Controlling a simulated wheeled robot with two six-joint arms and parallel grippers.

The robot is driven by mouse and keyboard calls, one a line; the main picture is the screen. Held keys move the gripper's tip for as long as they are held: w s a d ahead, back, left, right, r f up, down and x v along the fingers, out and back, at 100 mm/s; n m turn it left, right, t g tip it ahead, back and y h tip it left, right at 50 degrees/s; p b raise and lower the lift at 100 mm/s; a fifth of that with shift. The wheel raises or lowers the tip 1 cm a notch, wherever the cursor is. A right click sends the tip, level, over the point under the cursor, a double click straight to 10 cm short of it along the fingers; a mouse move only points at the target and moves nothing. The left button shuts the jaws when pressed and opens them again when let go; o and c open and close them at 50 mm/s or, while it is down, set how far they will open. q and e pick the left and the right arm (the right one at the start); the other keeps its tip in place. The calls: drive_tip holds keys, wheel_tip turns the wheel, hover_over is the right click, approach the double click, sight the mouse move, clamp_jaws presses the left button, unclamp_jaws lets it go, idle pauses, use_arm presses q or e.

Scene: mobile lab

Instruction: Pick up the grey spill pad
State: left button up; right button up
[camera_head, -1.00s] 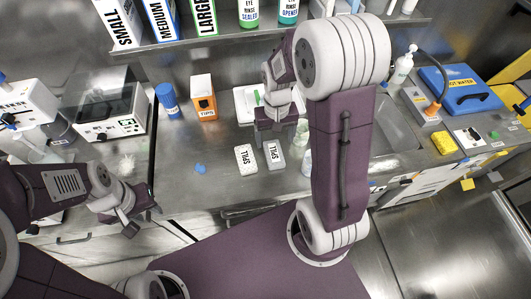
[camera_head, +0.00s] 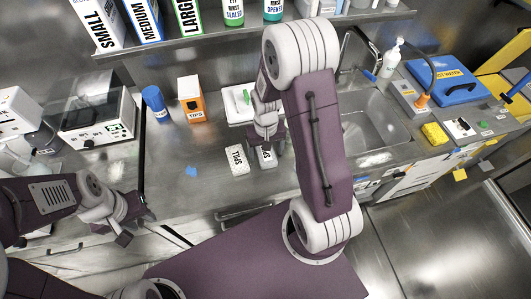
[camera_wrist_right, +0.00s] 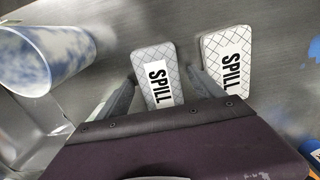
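The grey spill pad (camera_head: 267,158) lies flat on the steel counter, its upper part hidden by my right gripper in the head view. In the right wrist view the grey pad (camera_wrist_right: 156,62) shows a quilted face and a white SPILL label. My right gripper (camera_wrist_right: 160,95) is open, with one finger on each side of the grey pad's near end; I cannot tell whether they touch it. A whiter spill pad (camera_head: 236,161) lies beside it, also in the right wrist view (camera_wrist_right: 228,72). My left gripper (camera_head: 134,225) is open and empty in front of the counter's edge.
A blue-capped bottle (camera_head: 155,104) and an orange tips box (camera_head: 191,100) stand behind the pads. A sink (camera_head: 372,135) is at right. A shelf (camera_head: 170,47) runs above the counter.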

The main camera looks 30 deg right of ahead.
sight(266, 152)
drive_tip(key=c, duration=1.2)
wheel_tip(266, 152, up, 10)
drive_tip(key=p, duration=0.1)
drive_tip(key=shift+p, duration=0.3)
